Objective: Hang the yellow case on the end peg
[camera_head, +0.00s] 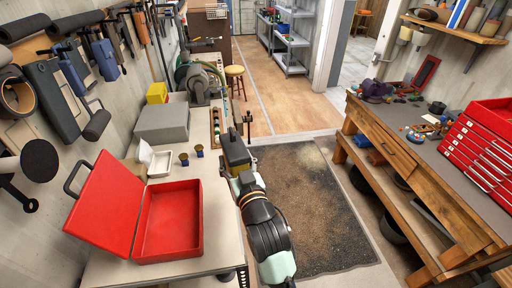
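A small yellow case (157,93) sits at the far left of the bench, against the wall and behind a grey box. My gripper (243,124) is over the bench's right edge, pointing away from the camera. It is to the right of the yellow case and well apart from it. Its two dark fingers look spread, with nothing visible between them. Several tools hang along the left wall, including a dark blue one (53,99). The pegs are mostly hidden behind them, and I cannot tell which is the end peg.
An open red case (172,220) fills the near bench. A grey box (162,123), a white tissue box (160,164), two small cups and a grinder (198,86) stand beyond it. A wooden workbench (400,150) with a red toolbox (482,142) is at right. Open floor lies between.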

